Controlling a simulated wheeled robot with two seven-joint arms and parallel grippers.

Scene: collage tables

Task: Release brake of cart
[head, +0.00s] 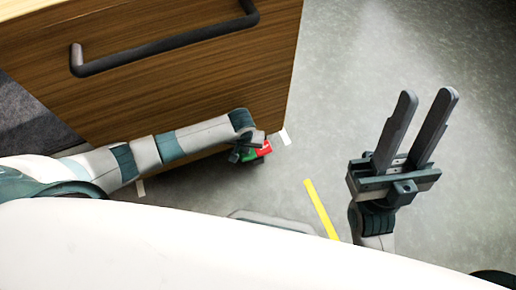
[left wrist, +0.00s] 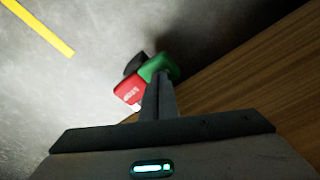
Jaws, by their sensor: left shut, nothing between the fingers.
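The cart (head: 190,85) is a wood-grain box with a dark bar handle (head: 165,45) in the head view. At its lower corner is a small brake pedal with a red part (head: 264,149) and a green part; the left wrist view shows the red part (left wrist: 129,89), the green part (left wrist: 160,66) and a dark caster wheel (left wrist: 134,63). My left gripper (left wrist: 159,80) is shut and empty, its fingertips at the pedal, over or against the green part; contact is unclear. My right gripper (head: 428,93) is open and empty, raised above the floor to the right.
The grey floor (head: 335,115) right of the cart is clear. A yellow strip (head: 321,209) lies on it, also in the left wrist view (left wrist: 38,27). White tape marks (head: 285,137) lie near the cart's corners. The cart's wooden side (left wrist: 245,100) stands close beside my left gripper.

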